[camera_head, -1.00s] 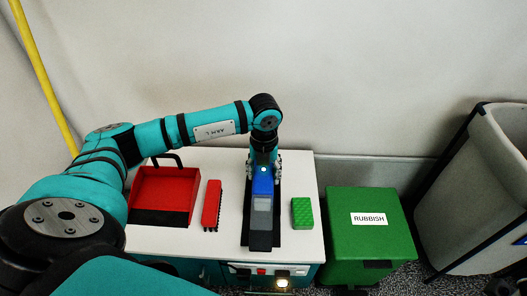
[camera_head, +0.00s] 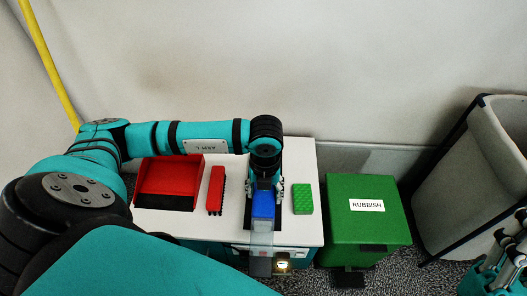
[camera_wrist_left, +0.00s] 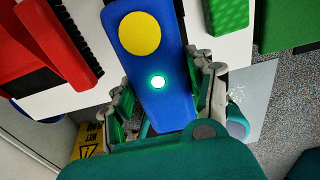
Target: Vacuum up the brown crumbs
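A hand-held vacuum (camera_head: 263,205) with a blue body and a clear grey front is in the grasp of my left gripper (camera_head: 266,187). It is above its black dock (camera_head: 278,218), and its nose reaches past the table's front edge. In the left wrist view the vacuum's blue body (camera_wrist_left: 150,100), with a yellow disc and a lit green spot, sits between the fingers of my left gripper (camera_wrist_left: 163,85). My right gripper (camera_head: 500,262) shows partly at the right edge; its opening is unclear. I see no brown crumbs in any view.
A red dustpan (camera_head: 170,175), a red brush (camera_head: 216,190) and a green sponge (camera_head: 303,199) lie on the white table (camera_head: 300,155). A green rubbish bin (camera_head: 365,230) stands right of the table. A tall grey bin (camera_head: 475,175) is farther right.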

